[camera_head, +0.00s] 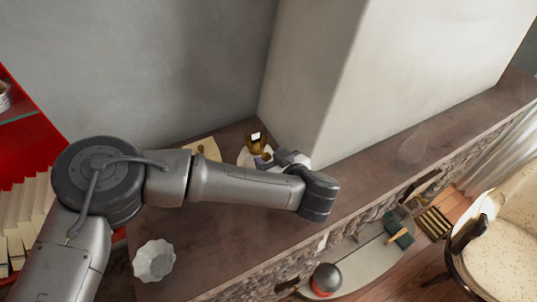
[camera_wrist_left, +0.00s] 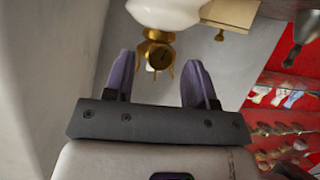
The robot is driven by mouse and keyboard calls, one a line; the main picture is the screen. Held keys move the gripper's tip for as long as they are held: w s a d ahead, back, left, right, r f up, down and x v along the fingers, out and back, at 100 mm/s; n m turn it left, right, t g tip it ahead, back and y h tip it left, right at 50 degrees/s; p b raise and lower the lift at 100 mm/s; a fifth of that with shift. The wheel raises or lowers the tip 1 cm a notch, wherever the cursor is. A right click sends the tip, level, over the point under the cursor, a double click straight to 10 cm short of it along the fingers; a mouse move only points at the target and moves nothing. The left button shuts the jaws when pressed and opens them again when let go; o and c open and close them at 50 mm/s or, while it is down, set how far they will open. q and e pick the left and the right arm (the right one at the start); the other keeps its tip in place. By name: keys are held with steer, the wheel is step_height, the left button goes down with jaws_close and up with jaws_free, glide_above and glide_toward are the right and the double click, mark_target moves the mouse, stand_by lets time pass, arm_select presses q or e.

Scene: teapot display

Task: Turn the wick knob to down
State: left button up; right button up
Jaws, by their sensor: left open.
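A lamp with a brass top (camera_head: 257,138) stands on the brown shelf, partly hidden by my left arm. In the left wrist view its white body (camera_wrist_left: 165,12) is at the top edge, with the brass burner and its prongs below. A round brass disc, which looks like the wick knob (camera_wrist_left: 159,57), faces the camera. My left gripper (camera_wrist_left: 158,82) is open, with one purple finger on each side of the knob and a visible gap on both sides. In the head view the left gripper (camera_head: 264,161) is by the lamp, mostly hidden by my wrist. My right gripper is not in view.
A wooden board (camera_head: 203,149) lies left of the lamp. A white fluted bowl (camera_head: 153,260) is at the shelf's near left. A clear glass piece (camera_head: 412,145) stands on the right part of the shelf (camera_head: 370,180). A pale column (camera_head: 390,65) rises behind.

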arm_select(q)
steer(key=shift+x, duration=0.85)
steer(key=shift+c, duration=0.2)
steer(key=c, duration=0.9)
steer(key=shift+o, duration=0.2)
steer(key=n+t+h+b, duration=0.1)
steer(key=n+b, duration=0.1)
steer(key=b, duration=0.6)
steer(key=n+h+b, duration=0.1)
steer(key=n+b, duration=0.1)
steer(key=b, duration=0.6)
steer(key=shift+s+a+f+t+h, duration=0.1)
steer(key=shift+a+f+t+h, duration=0.05)
steer(key=shift+f+t+h, duration=0.2)
steer(key=shift+r+n+b, duration=0.3)
steer(key=shift+n+b, duration=0.1)
steer(key=shift+b, duration=0.55)
steer(key=o, duration=0.9)
